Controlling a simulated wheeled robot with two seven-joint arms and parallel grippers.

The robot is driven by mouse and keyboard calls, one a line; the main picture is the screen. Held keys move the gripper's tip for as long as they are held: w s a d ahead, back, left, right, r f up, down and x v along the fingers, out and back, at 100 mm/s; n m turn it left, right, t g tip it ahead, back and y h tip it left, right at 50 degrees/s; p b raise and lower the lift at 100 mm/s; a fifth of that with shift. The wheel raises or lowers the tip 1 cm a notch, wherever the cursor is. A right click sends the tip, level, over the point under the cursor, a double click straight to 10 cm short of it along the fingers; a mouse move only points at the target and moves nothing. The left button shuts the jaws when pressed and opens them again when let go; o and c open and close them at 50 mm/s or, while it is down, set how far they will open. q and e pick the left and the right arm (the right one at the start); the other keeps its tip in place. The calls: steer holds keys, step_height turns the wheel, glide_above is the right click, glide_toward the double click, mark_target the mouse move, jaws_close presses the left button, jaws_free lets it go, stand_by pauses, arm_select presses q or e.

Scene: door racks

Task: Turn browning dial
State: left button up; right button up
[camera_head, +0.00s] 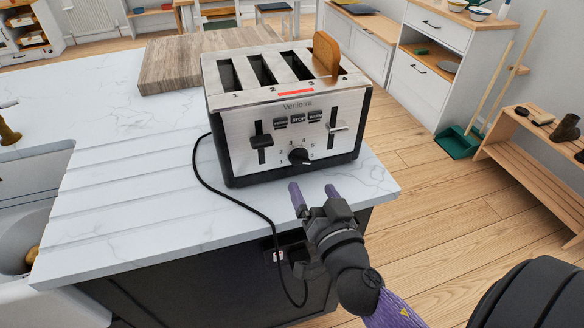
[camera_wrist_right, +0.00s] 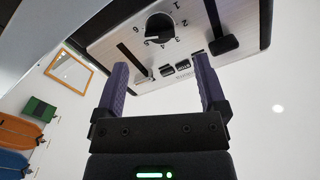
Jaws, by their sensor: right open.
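The toaster (camera_head: 292,118) stands on the marble counter, with its silver front facing me. Its black browning dial (camera_head: 299,157) sits low on the front panel, with numbers around it. The dial also shows in the right wrist view (camera_wrist_right: 159,27), near the top. My right gripper (camera_head: 313,192) is open and empty, with purple fingers, in front of and below the dial, apart from it. In the right wrist view its fingers (camera_wrist_right: 160,82) point up toward the toaster front. A slice of bread (camera_head: 326,54) sticks out of the rightmost slot. My left gripper is not in view.
A dark lever (camera_head: 262,141) and a light-coloured lever (camera_head: 339,128) flank the dial. A black cord (camera_head: 233,212) runs over the counter edge to an outlet. A wooden board (camera_head: 190,62) lies behind. The counter (camera_head: 130,165) left of the toaster is clear.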

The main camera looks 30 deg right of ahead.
mark_target(299, 159)
steer(key=x, duration=0.5)
steer(key=shift+w+d, duration=0.1)
steer(key=shift+w, duration=0.15)
steer(key=shift+w+d, duration=0.1)
steer(key=shift+w, duration=0.3)
jaws_close()
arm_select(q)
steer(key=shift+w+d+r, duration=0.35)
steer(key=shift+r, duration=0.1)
